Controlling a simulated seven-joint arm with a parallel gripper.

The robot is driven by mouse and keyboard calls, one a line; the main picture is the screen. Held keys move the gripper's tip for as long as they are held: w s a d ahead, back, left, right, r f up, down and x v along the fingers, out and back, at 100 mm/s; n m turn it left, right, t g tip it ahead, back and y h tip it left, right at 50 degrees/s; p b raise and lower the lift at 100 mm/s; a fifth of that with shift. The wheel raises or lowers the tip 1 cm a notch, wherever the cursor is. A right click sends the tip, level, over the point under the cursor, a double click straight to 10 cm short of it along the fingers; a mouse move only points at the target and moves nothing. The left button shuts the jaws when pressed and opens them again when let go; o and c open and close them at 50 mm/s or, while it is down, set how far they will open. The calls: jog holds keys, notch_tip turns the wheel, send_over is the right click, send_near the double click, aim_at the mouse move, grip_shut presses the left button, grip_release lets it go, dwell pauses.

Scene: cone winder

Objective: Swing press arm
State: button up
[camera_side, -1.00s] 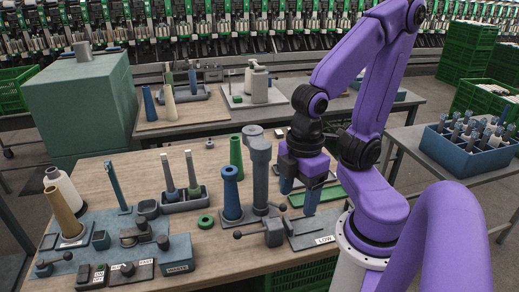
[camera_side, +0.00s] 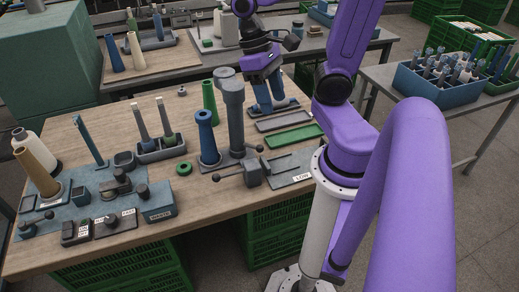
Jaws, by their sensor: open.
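The press has a grey upright post (camera_side: 234,125) with a rounded head on top, standing on a flat grey base at the right half of the bench. A blue cone (camera_side: 207,140) stands upright on the left part of that base. A grey block with black-knobbed levers (camera_side: 251,172) sits in front of the post. My gripper (camera_side: 274,104) points down with its two blue fingers spread, to the right of the post and behind it, near the bench's back edge. Nothing shows between the fingers. I cannot tell whether a fingertip touches the bench.
A grey tray (camera_side: 283,120) and a green tray (camera_side: 293,138) lie right of the post. A green cone (camera_side: 209,98) stands behind the blue cone. A grey holder (camera_side: 162,149) with two spindles and a WASTE box (camera_side: 159,205) are to the left. Bare wood shows at the front.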

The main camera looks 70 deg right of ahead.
jog(key=s+d+r+n+t+y, duration=0.1)
jog(key=s+d+n+t+y, duration=0.25)
jog(key=d+n+t, duration=0.95)
jog(key=s+d+r+n+t+y, duration=0.3)
jog(key=d+n, duration=0.5)
jog(key=n, duration=1)
jog(key=t, duration=0.1)
send_near(260, 147)
jog(key=shift+y, duration=0.35)
jog(key=x, duration=0.3)
jog(key=f+x, duration=0.1)
jog(key=x, duration=0.3)
jog(key=d+x, duration=0.1)
jog(key=x, duration=0.2)
jog(key=shift+w+a+f, duration=0.1)
jog(key=shift+w+f, duration=0.15)
jog(key=shift+f, duration=0.15)
grip_shut()
